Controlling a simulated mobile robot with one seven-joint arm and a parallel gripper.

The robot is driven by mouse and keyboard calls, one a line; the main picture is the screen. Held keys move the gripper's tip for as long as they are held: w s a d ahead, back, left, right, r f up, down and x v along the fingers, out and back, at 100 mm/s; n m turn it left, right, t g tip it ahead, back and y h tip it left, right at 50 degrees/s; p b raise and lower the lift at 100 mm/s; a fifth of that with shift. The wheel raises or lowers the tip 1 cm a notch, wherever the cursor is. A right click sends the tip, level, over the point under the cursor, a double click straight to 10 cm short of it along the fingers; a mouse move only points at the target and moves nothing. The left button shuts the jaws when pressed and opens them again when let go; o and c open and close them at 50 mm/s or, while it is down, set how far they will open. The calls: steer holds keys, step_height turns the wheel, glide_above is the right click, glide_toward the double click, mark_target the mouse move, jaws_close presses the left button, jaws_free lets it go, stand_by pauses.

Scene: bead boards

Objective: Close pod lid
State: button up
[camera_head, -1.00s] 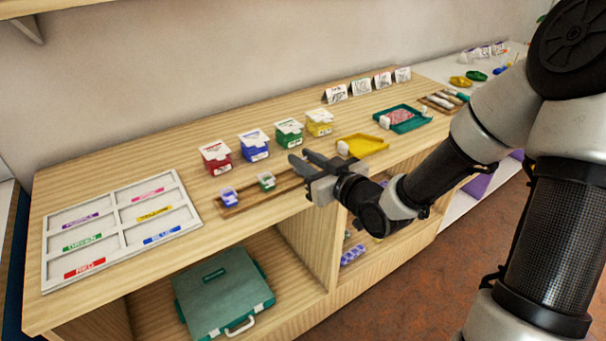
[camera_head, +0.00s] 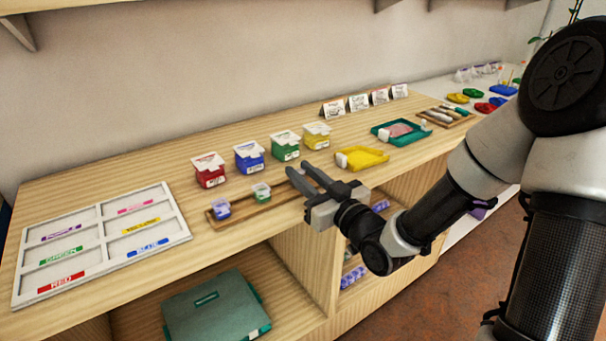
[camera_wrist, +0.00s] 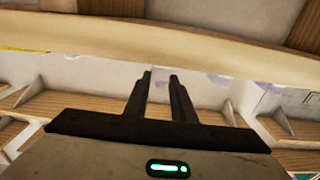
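Two small lidded pods stand on a wooden tray (camera_head: 234,213): a blue pod (camera_head: 221,209) and a green pod (camera_head: 261,192). Their lids are too small to read as open or shut. Behind stand larger boxes with white lids: red (camera_head: 210,172), blue (camera_head: 249,157), green (camera_head: 285,147) and yellow (camera_head: 317,136). My gripper (camera_head: 297,168) is open and empty, to the right of the green pod and in front of the green box. In the wrist view, its two fingers (camera_wrist: 159,78) stand apart with nothing between them; no pod shows there.
A white labelled sorting board (camera_head: 107,203) lies at the left. A yellow tray (camera_head: 361,158) and a teal tray (camera_head: 402,132) lie to the right, with folded cards (camera_head: 359,103) behind. A teal case (camera_head: 215,310) rests on the lower shelf. Bare counter lies between board and red box.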

steer(key=o, duration=0.4)
steer(key=shift+o, duration=0.2)
steer(key=shift+s+d, duration=0.2)
steer(key=shift+s, duration=0.1)
steer(key=s+d+p, duration=0.2)
steer(key=p, duration=0.1)
steer(key=shift+s+r, duration=0.3)
steer(key=shift+r, duration=0.1)
steer(key=shift+s+d+f+p, duration=0.1)
steer(key=shift+s+d+p, duration=0.1)
steer(key=shift+p, duration=0.85)
steer(key=p+v, duration=1.1)
steer(key=v, duration=0.2)
steer(key=shift+f, duration=0.35)
steer(key=shift+a+p, duration=0.2)
steer(key=shift+p, duration=0.1)
